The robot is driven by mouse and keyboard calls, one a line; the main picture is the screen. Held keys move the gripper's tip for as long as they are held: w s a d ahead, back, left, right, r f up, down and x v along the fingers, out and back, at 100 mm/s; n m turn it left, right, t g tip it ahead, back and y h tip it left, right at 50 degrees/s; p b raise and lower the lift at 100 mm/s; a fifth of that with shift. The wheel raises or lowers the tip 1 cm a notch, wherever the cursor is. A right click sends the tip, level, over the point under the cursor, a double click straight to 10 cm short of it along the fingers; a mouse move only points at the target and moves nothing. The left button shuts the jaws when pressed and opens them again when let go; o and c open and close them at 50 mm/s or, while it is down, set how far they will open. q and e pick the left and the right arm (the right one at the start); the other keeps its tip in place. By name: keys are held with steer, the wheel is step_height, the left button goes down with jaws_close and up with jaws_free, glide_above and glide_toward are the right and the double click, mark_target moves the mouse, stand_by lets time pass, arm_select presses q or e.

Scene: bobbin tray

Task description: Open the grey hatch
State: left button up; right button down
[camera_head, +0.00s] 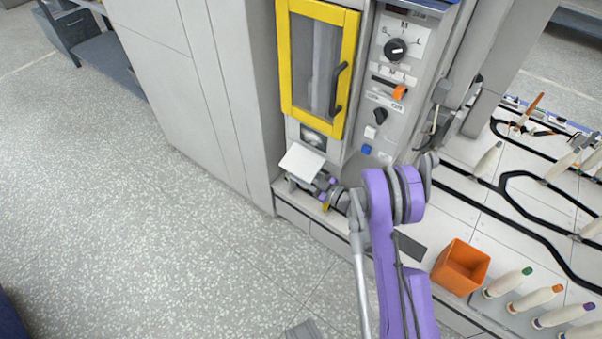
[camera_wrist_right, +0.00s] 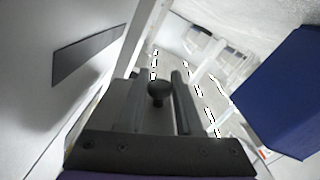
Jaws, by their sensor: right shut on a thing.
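The grey hatch (camera_head: 302,161) is a small light panel low on the machine, below the yellow-framed door. It stands tilted out from the machine front. My right gripper (camera_head: 325,186) is at its lower right side, partly hidden by its own wrist. In the right wrist view, a round dark knob (camera_wrist_right: 158,91) sits between the two fingers of my right gripper (camera_wrist_right: 157,98). The gripper is shut on this knob, which appears to be the hatch's. The opening behind the hatch is not clearly visible. My left gripper is not in view.
Above is the yellow-framed door (camera_head: 286,65) with a black handle. A control panel (camera_head: 405,42) with knobs is at its right. An orange bin (camera_head: 462,267) and several bobbins stand at the lower right. The floor (camera_head: 130,220) at the left is clear.

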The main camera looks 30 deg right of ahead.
steer(key=shift+s+a+r+m, duration=0.15)
steer(key=shift+a+r+m, duration=0.25)
steer(key=shift+m, duration=0.4)
steer(key=c, duration=0.6)
jaws_free()
steer(key=shift+d, duration=0.1)
steer(key=v, duration=1)
steer(key=shift+s+d, duration=0.15)
steer(key=shift+s, duration=0.25)
